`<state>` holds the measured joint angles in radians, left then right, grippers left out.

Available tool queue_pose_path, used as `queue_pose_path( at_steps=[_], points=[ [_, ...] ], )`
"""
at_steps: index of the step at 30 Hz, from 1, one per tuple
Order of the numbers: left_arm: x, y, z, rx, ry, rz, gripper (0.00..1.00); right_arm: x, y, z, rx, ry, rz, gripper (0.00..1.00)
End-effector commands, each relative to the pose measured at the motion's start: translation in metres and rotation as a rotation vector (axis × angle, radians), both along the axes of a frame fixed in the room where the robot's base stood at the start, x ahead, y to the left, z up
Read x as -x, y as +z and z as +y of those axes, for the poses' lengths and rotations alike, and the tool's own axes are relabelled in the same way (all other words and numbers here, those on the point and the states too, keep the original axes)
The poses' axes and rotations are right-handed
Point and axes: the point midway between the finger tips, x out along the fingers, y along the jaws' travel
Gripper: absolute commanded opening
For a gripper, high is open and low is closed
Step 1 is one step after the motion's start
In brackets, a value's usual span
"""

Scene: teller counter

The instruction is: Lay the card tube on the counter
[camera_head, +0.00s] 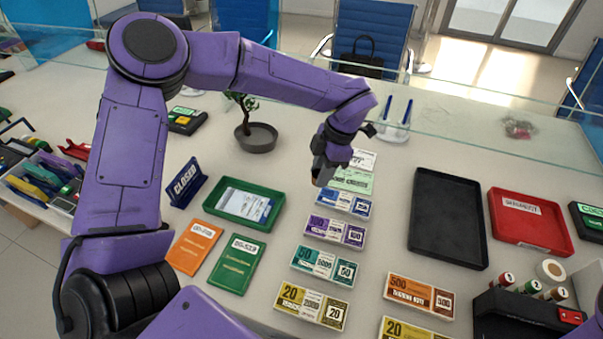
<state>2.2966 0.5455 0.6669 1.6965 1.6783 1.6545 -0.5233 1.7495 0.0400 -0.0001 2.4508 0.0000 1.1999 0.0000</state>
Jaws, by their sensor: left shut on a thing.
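My left arm reaches in from the left, and its gripper (320,176) hangs over the counter (290,150) by the upper end of the column of banknote bundles. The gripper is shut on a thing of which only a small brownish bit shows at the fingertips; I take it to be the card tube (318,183). The rest of it is hidden by the fingers, so its tilt cannot be told. It seems to be above the counter, left of the blue bundle (343,203). My right gripper is not in view.
A green tray (282,212) lies left of the bundles, with a bonsai pot (257,147) behind. An empty black tray (484,230) and a red tray (553,238) lie right. A black rack (505,312) holds rolls. Bare counter shows between bundles and black tray.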

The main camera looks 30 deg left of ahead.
Motion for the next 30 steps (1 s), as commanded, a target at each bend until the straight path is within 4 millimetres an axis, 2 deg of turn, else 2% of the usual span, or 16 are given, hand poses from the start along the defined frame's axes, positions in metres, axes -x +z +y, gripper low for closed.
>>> queue_pose_path(
  at_steps=[1, 4, 6, 10, 16, 18, 21, 30],
  points=[
    [-0.005, -0.002, 0.014, -0.001, 0.005, 0.003, 0.06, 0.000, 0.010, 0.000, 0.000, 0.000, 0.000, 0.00],
    [-0.015, -0.015, 0.043, -0.001, 0.005, 0.003, 0.06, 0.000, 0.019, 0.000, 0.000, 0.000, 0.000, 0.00],
    [-0.020, -0.034, 0.056, -0.002, 0.003, 0.005, 0.06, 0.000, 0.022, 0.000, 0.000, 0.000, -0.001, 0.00],
    [-0.027, -0.058, 0.074, -0.001, 0.000, 0.003, 0.06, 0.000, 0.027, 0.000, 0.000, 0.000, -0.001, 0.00],
    [-0.033, -0.080, 0.091, -0.002, 0.001, 0.003, 0.06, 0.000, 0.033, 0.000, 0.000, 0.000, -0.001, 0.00],
    [-0.033, -0.096, 0.089, -0.002, -0.002, 0.004, 0.06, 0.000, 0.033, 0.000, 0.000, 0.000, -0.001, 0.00],
    [-0.033, -0.108, 0.089, -0.001, -0.002, 0.002, 0.06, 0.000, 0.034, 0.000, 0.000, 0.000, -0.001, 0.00],
    [-0.033, -0.112, 0.088, 0.000, -0.001, 0.000, 0.06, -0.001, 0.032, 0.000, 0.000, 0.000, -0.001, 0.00]
  ],
)
